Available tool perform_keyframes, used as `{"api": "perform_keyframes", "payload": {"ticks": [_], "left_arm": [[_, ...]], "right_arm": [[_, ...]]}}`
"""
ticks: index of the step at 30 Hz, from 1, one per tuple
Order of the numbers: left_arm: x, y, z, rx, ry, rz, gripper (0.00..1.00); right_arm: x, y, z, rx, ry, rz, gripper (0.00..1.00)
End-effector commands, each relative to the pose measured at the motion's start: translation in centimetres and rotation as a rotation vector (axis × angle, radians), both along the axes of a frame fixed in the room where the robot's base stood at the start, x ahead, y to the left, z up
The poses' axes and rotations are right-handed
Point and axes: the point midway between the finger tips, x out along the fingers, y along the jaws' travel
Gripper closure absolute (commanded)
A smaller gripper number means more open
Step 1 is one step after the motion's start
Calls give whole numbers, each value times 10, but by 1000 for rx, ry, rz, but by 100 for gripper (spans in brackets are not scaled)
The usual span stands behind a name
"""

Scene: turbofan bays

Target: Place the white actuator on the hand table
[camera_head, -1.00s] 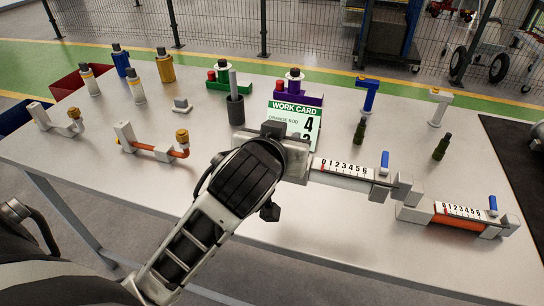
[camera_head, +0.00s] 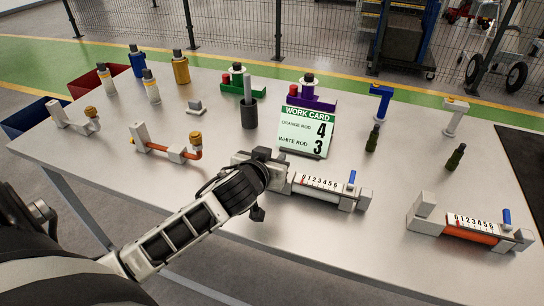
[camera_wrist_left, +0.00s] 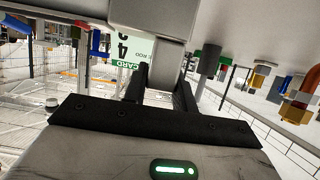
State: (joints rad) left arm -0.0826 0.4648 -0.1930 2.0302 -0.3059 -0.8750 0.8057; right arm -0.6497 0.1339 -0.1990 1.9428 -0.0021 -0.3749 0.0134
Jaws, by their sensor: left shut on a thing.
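The white actuator (camera_head: 321,188), a white rod body with a 0–6 scale, a blue lever and grey end blocks, is over the near middle of the grey table (camera_head: 330,255). My left gripper (camera_head: 274,170) is shut on its left end block. In the left wrist view, the fingers (camera_wrist_left: 161,84) are on either side of a grey block (camera_wrist_left: 160,48). I cannot tell whether the actuator touches the table. The similar orange actuator (camera_head: 470,232) lies apart to the right. My right gripper is not in view.
A work card (camera_head: 305,130) stands behind the actuator, reading orange rod 4, white rod 3. A dark cup (camera_head: 249,114), green bottles (camera_head: 373,138) and an orange pipe piece (camera_head: 165,148) stand around. The table's near part is clear.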

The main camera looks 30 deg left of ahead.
Motion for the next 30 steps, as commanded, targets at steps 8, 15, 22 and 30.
{"api": "perform_keyframes", "payload": {"ticks": [8, 15, 22, 30], "left_arm": [[1, -1, 1, -3, -7, -1, 100], [0, -1, -3, -1, 0, -1, 51], [0, 0, 0, 1, 0, 0, 51], [-37, -10, 13, -3, 1, -2, 51]], "right_arm": [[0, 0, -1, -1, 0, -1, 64], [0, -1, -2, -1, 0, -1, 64], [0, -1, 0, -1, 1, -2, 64], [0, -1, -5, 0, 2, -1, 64]]}}
